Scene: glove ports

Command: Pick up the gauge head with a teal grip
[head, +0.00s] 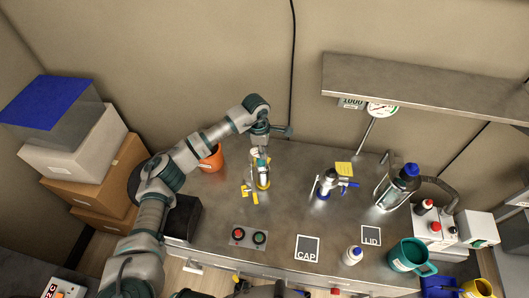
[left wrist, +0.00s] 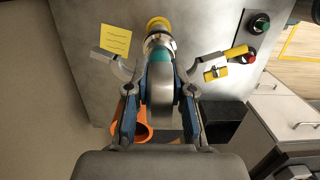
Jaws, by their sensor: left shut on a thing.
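The gauge head (left wrist: 161,88) is a grey rounded piece with a teal band, between the fingers of my left gripper (left wrist: 160,72) in the left wrist view. The gripper is shut on it. Beyond the teal band is a metal fitting with a yellow ring (left wrist: 158,23); I cannot tell whether the head is apart from it. In the head view my left gripper (head: 260,150) points down over this piece, and the yellow ring (head: 263,185) shows at the bench. A similar fitting with a blue ring (head: 324,195) stands to the right. My right gripper is not in view.
An orange cup (head: 212,160) stands left of the gripper. Red and green buttons (head: 249,237) and CAP (head: 307,248) and LID (head: 371,236) plates lie nearer the front. A blue-capped bottle (head: 397,186) and teal mug (head: 411,256) are at the right. A metal shelf (head: 425,85) overhangs the back right.

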